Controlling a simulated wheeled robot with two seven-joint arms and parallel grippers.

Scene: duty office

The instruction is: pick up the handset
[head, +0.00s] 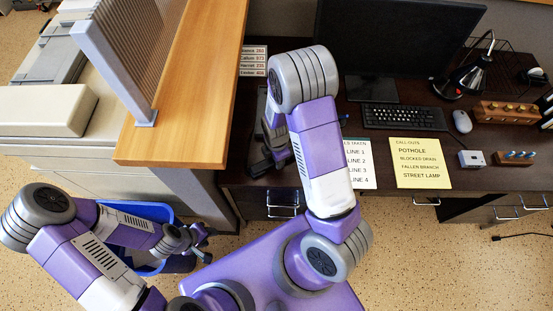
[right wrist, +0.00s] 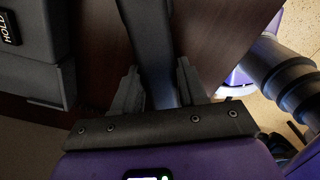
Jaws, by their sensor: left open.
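The handset (right wrist: 150,35) is a long dark bar in the right wrist view, running from the top edge down between the fingers of my right gripper (right wrist: 158,92). A finger stands on each side of it; I cannot tell whether they press on it. The dark phone body (right wrist: 30,50) with a HOLD key is at the left of that view. In the head view my right gripper (head: 268,150) is low over the left end of the desk, and my arm hides most of the phone there. My left gripper (head: 201,242) is open and empty by the blue bin.
The dark desk (head: 400,95) holds a monitor (head: 400,40), keyboard (head: 403,117), mouse (head: 461,121), desk lamp (head: 470,75) and two paper lists, one yellow (head: 422,163). A wooden counter (head: 200,80) borders it on the left. The blue bin (head: 145,262) stands on the floor.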

